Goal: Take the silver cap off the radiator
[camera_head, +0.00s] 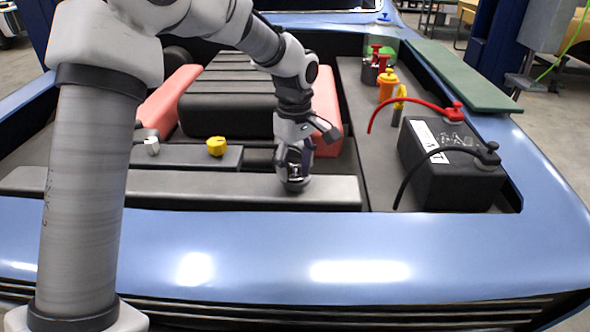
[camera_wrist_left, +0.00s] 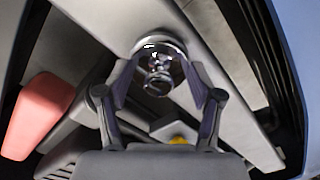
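The silver cap (camera_wrist_left: 160,62) is round and shiny, on the long grey radiator top (camera_head: 215,186). In the left wrist view it lies between the two fingertips of my left gripper (camera_wrist_left: 160,75), with one finger on each side. In the head view my left gripper (camera_head: 294,180) points down at the radiator top, near its right end, and largely hides the cap. The fingers look very close to the cap's sides; I cannot tell whether they touch it. My right gripper is not in view.
A yellow cap (camera_head: 216,146) and a small white-grey cap (camera_head: 152,146) stand on the bar behind, to the left. A black battery (camera_head: 450,180) with red and black cables stands at the right. The blue car front (camera_head: 250,235) lies nearest.

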